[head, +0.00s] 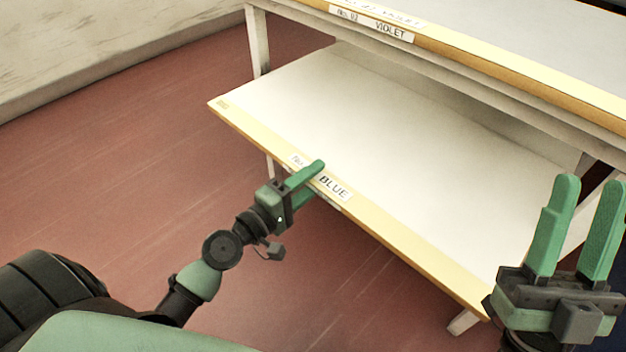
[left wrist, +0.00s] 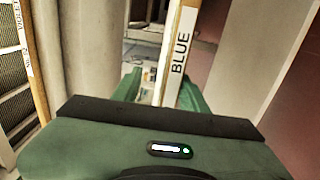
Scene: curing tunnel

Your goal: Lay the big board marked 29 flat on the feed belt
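No board marked 29 and no feed belt can be made out in either view. My left gripper (head: 312,178) is at the front edge of a white lower shelf (head: 330,125), beside its BLUE label (head: 333,187). In the left wrist view the BLUE label (left wrist: 180,57) on the shelf edge lies between the two green fingers of the left gripper (left wrist: 160,85). The fingers stand apart; whether both touch the edge is unclear. My right gripper (head: 590,190) is open and empty, pointing up, at the right of the shelf.
A higher shelf with a VIOLET label (head: 372,24) runs above the lower one, with a yellow front edge. The lower shelf looks bare. A pale leg (head: 258,42) stands at its back left. The reddish floor (head: 120,170) to the left is clear, up to a pale wall (head: 95,40).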

